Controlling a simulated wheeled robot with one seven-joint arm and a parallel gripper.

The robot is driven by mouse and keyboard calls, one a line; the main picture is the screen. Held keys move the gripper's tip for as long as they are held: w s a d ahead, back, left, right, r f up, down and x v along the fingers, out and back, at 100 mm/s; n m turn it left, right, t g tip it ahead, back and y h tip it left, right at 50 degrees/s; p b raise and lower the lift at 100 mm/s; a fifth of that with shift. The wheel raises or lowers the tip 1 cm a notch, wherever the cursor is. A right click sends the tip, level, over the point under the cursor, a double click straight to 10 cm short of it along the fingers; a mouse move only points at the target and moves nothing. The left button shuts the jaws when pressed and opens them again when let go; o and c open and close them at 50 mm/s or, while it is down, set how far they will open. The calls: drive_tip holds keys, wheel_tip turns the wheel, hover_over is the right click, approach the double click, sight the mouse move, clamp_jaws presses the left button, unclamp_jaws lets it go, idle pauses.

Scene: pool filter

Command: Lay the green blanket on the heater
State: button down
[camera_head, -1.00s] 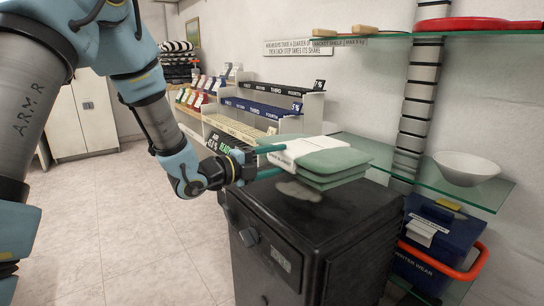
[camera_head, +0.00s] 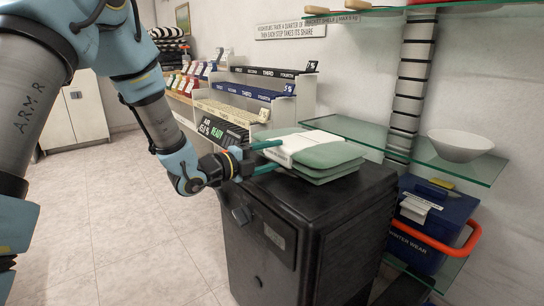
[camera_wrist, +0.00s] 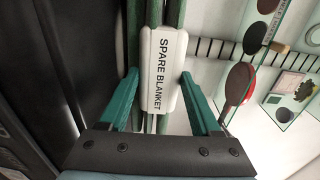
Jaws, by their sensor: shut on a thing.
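The green blanket (camera_head: 330,157) is a folded stack with a white band around it, read as SPARE BLANKET in the wrist view (camera_wrist: 163,70). It lies level at the top of the black heater (camera_head: 330,235), over its middle and back. Its underside looks very close to the heater's top or touching it; I cannot tell which. My gripper (camera_head: 268,156) comes from the left, with its teal fingers on the blanket's banded edge. In the wrist view the fingers (camera_wrist: 160,98) stand on both sides of the band. The heater's top under the blanket is hidden.
Glass shelves (camera_head: 350,132) stand right behind the heater, with a white bowl (camera_head: 460,145) on one. A blue bin (camera_head: 432,225) with an orange handle is at the right. A stepped rack (camera_head: 265,95) stands behind. Open tiled floor (camera_head: 130,220) lies at the left.

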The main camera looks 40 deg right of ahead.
unclamp_jaws()
drive_tip(key=shift+f, duration=0.2)
drive_tip(key=shift+a, duration=0.1)
idle(0.4)
drive_tip(key=shift+a+b, duration=0.35)
drive_tip(key=shift+a, duration=0.35)
drive_tip(key=shift+w+a, duration=0.1)
drive_tip(key=shift+a, duration=0.05)
drive_tip(key=shift+a+b, duration=0.4)
drive_tip(key=shift+a, duration=0.25)
